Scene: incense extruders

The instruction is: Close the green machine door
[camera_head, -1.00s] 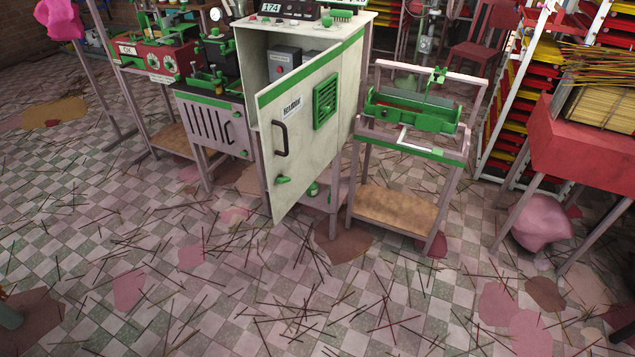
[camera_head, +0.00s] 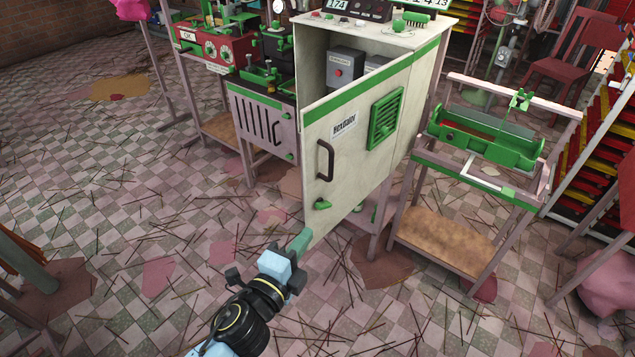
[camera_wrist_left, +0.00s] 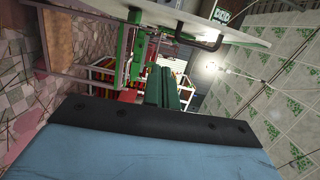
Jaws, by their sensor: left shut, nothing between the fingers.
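The green-trimmed cream machine door (camera_head: 347,160) stands open in the head view, swung out from the machine cabinet (camera_head: 434,37). It has a dark handle (camera_head: 324,160), a green vent and a green latch knob (camera_head: 322,204). My left gripper (camera_head: 301,240) is shut and empty, low in front of the door's lower near corner. Whether its tips touch the door I cannot tell. In the left wrist view, the gripper's green fingers (camera_wrist_left: 162,87) are together, and part of the door (camera_wrist_left: 185,14) with its handle shows at the top. My right gripper is not in view.
A work stand with a green trough (camera_head: 489,137) is right of the cabinet. A grey-fronted machine (camera_head: 262,122) and a red machine (camera_head: 213,48) are to the left. The tiled floor in front is mostly open, strewn with thin sticks.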

